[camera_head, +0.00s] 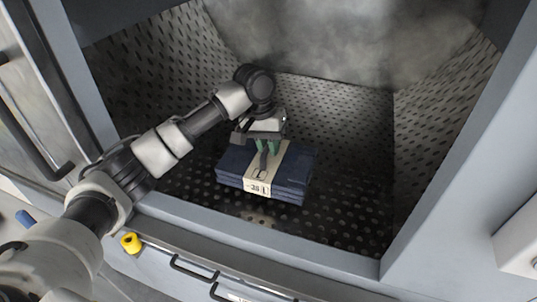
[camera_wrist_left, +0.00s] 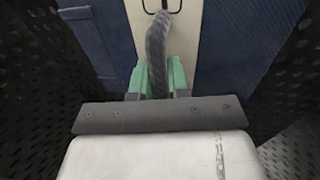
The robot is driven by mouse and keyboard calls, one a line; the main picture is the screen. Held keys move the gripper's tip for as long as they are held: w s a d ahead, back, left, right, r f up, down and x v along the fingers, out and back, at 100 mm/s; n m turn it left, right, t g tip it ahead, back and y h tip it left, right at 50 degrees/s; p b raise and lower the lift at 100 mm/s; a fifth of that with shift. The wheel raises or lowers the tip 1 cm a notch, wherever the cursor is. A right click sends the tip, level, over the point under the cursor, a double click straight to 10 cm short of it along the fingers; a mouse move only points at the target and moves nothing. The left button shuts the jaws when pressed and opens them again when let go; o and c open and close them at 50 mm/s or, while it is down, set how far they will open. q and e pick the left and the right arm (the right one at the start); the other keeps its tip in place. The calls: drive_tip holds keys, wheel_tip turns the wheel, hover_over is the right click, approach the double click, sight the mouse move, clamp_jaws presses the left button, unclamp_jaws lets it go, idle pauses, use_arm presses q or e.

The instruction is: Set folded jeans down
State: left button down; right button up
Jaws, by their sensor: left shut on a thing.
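The folded jeans (camera_head: 297,168) are a dark blue stack with a cream paper band around the middle and a dark strap or hook on top. They are inside the washer chamber (camera_head: 345,105), low over or on its perforated floor; I cannot tell if they touch it. My left gripper (camera_head: 267,147), with green fingers, comes down from above and is shut on the strap of the jeans. In the left wrist view the green fingertips (camera_wrist_left: 160,78) pinch the dark twisted strap (camera_wrist_left: 157,50), with the band and blue cloth behind. My right gripper is not in view.
Perforated walls enclose the chamber, with haze at the back. Its grey front sill (camera_head: 250,243) runs below the jeans. Perforated floor (camera_head: 345,210) is clear to the right of the jeans. A yellow knob (camera_head: 131,243) is on the front, lower left.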

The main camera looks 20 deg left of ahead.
sight(268, 158)
use_arm(q)
drive_tip(key=shift+w+a+f, duration=0.1)
wheel_tip(268, 158, down, 3)
drive_tip(key=shift+f+p, duration=0.1)
drive_tip(key=shift+p, duration=0.45)
drive_tip(key=shift+f, duration=0.35)
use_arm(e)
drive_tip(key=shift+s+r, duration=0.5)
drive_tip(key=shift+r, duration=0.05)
use_arm(q)
drive_tip(key=c, duration=1.1)
unclamp_jaws()
drive_tip(key=shift+f, duration=0.1)
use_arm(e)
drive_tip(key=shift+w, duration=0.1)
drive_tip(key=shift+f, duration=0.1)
